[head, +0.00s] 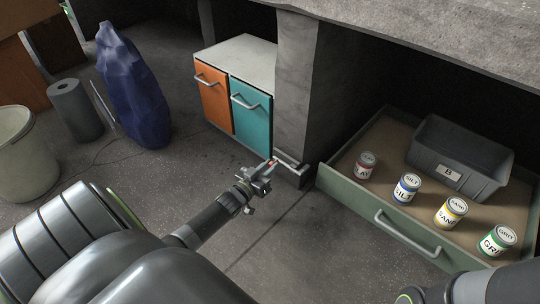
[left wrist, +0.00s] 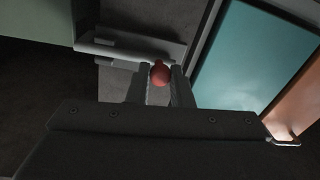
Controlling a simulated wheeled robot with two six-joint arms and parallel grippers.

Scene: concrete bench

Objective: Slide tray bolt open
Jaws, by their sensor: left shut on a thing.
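The tray bolt (head: 289,163) is a grey metal bar on a plate low on the concrete pillar, beside the green tray (head: 344,205). Its red knob (head: 272,162) sits at the bar's left end. My left gripper (head: 266,170) is shut on the red knob. In the left wrist view the bolt bar (left wrist: 125,52) runs across the plate, and the knob (left wrist: 160,74) is between the fingers of my left gripper (left wrist: 160,88). The bar's left end meets the edge of a pale green surface. My right gripper is not in view.
The green tray holds several labelled cans (head: 406,188) and a grey bin marked B (head: 448,175). A cabinet with orange and teal doors (head: 251,110) stands left of the pillar (head: 297,90). A blue sack (head: 132,90) and a pale bucket (head: 22,155) stand farther left.

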